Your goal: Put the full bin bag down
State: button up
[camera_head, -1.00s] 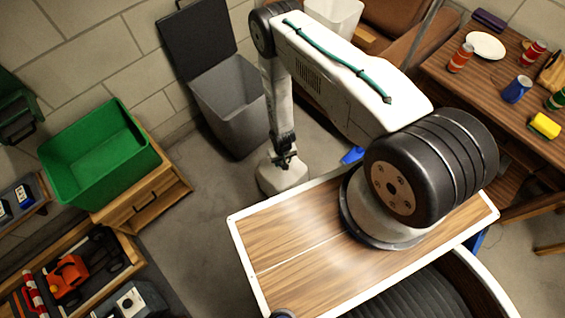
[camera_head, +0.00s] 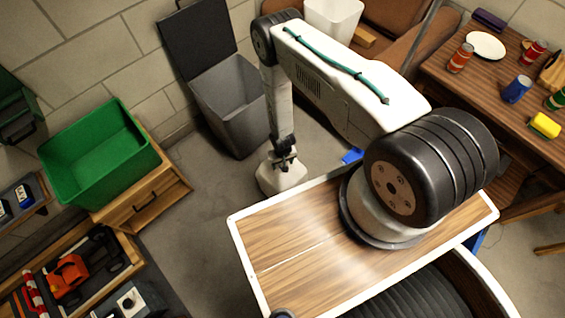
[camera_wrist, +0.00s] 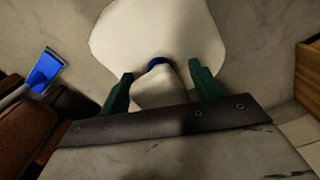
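The full bin bag (camera_head: 282,180) is a pale, rounded sack low over the floor, between the grey bin and the wooden-topped surface. In the wrist view the bag (camera_wrist: 150,28) fills the top middle, its neck tied with a blue band. My gripper (camera_head: 285,160) is above the bag, pointing down. I cannot tell whether the bag's underside touches the floor.
An open grey bin (camera_head: 232,105) stands behind, against the wall. A green crate (camera_head: 98,155) sits on a wooden cabinet (camera_head: 150,200) at left. A blue object (camera_head: 352,155) lies to the right. The grey floor (camera_head: 205,215) between cabinet and bag is clear.

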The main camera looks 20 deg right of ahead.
notch_tip(320, 180, up, 12)
jog(key=shift+r, duration=0.15)
jog(key=w+r, duration=0.5)
jog(key=r, duration=0.9)
jog(key=w+r, duration=0.4)
jog(key=r, duration=1)
jog(key=s+d+r, duration=0.1)
jog(key=s+r, duration=0.2)
jog(key=r, duration=0.8)
jog(key=s+d+r, duration=0.1)
jog(key=s+r, duration=0.1)
jog(key=r, duration=0.9)
jog(key=s+r, duration=0.9)
jog(key=s, duration=0.4)
jog(key=s+d+r+t, duration=0.1)
jog(key=s+r, duration=0.8)
jog(key=s, duration=0.4)
jog(key=shift+n, duration=0.4)
